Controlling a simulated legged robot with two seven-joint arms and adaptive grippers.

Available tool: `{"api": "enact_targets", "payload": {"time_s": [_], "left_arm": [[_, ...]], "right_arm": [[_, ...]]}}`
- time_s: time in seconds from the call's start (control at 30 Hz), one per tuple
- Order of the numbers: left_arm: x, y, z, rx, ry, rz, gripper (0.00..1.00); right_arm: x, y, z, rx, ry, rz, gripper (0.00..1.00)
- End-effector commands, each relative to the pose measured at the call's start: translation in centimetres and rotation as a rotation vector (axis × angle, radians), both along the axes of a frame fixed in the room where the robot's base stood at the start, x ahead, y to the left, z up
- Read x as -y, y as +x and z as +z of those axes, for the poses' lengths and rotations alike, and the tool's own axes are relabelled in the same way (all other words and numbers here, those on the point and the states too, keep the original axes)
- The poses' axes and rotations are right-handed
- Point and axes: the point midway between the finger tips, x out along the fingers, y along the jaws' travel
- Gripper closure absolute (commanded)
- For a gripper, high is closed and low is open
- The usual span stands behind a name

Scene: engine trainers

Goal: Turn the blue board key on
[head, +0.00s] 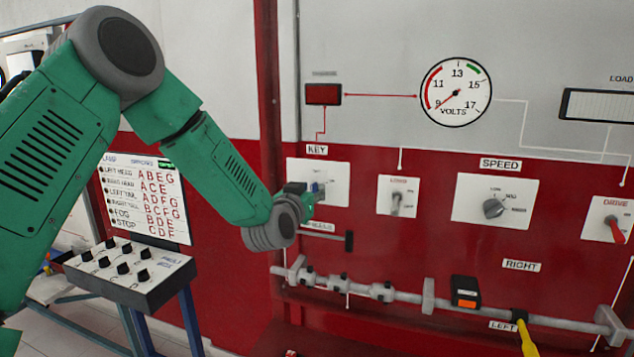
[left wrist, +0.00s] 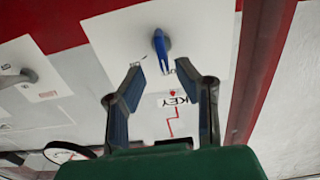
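The blue board key (left wrist: 162,48) sticks out of a white plate (left wrist: 112,45) in the left wrist view, with the label KEY beside it. In the head view the same white plate (head: 336,172) is on the red board, partly covered by my left gripper (head: 310,192). My left gripper also shows in the left wrist view (left wrist: 160,70). Its two fingers are apart, and the key stands between and just beyond the fingertips, with no contact visible. My right gripper is in neither view.
To the right on the board are a toggle switch (head: 397,203), a speed knob (head: 494,208) and a red drive lever (head: 614,229). A volt gauge (head: 456,92) is above. A pipe (head: 390,294) runs below, with a yellow handle (head: 526,340). A knob box (head: 130,272) stands left.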

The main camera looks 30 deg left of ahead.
Motion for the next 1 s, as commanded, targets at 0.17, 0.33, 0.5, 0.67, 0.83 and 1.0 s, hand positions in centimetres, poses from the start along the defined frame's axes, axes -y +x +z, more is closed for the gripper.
{"api": "enact_targets", "payload": {"time_s": [0.17, 0.33, 0.5, 0.67, 0.83, 1.0], "left_arm": [[-0.6, 2.3, 0.1, 0.000, 0.000, 0.002, 0.72], [-0.6, 3.1, 0.0, -0.001, 0.001, 0.000, 0.72], [-0.4, 3.2, 0.1, -0.001, 0.003, 0.000, 0.72], [-0.6, 3.2, 0.1, -0.001, 0.002, 0.000, 0.96], [-0.7, 3.2, 0.0, -0.002, -0.001, -0.001, 1.00], [-0.7, 3.2, -0.1, -0.005, 0.004, -0.001, 1.00]], "right_arm": [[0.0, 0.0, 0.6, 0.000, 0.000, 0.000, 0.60], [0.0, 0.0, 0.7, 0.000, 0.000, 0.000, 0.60], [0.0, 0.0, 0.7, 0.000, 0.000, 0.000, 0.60], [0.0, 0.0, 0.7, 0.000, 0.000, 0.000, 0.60], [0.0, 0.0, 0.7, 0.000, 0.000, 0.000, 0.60], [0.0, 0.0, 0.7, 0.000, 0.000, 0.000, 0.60]]}}
